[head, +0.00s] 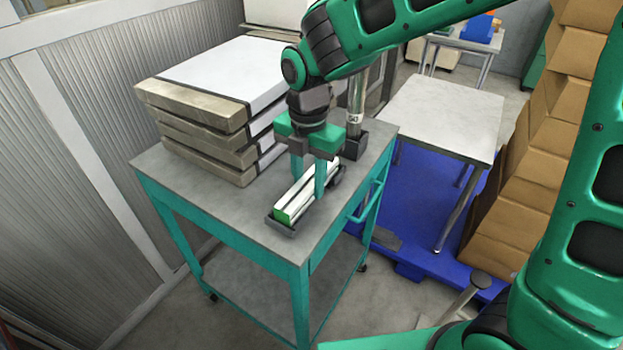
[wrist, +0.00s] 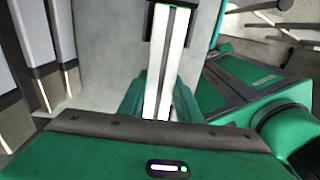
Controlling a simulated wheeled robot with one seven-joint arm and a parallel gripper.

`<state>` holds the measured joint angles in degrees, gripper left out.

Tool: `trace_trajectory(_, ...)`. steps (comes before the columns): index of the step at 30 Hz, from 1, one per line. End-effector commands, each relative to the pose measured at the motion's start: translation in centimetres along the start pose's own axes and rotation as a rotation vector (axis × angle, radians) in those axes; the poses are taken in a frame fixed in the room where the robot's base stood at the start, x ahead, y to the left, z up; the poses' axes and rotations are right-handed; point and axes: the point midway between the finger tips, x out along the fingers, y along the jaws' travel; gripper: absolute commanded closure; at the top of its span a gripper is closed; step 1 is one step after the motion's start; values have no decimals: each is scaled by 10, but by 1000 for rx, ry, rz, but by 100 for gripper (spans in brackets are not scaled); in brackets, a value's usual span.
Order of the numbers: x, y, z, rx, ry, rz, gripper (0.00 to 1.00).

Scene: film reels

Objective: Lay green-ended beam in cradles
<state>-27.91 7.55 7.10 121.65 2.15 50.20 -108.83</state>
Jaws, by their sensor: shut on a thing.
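The silver beam (head: 306,191) with a green end lies lengthwise over the grey top of the teal cart (head: 237,220). My gripper (head: 309,183) is shut on the beam near its middle, with one teal finger on each side. The beam's green end is at the dark near cradle (head: 280,226). The dark far cradle (head: 339,174) is at the beam's other end, partly hidden by a finger. In the wrist view the beam (wrist: 175,45) runs up between the fingers into a dark cradle (wrist: 151,22). I cannot tell whether the beam rests fully on both cradles.
A stack of boxed slabs (head: 202,120) stands on the cart, left of my gripper. A metal post (head: 356,115) stands at the cart's far corner. A grey-topped table (head: 442,115) and stacked cardboard boxes (head: 545,130) are to the right. The cart's front left top is clear.

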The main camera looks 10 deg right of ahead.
Motion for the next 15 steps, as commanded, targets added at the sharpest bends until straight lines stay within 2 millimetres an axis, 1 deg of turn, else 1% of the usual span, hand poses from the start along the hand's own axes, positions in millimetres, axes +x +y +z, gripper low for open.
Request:
trace_trajectory(9, 8, 0, 0, 1, 0, -1, 100)
trace_trajectory(10, 8, 0, 0, 1, 0, -1, 64)
trace_trajectory(12, 8, 0, 0, 1, 0, -1, 50)
trace_trajectory(15, 8, 0, 0, 1, 0, -1, 50)
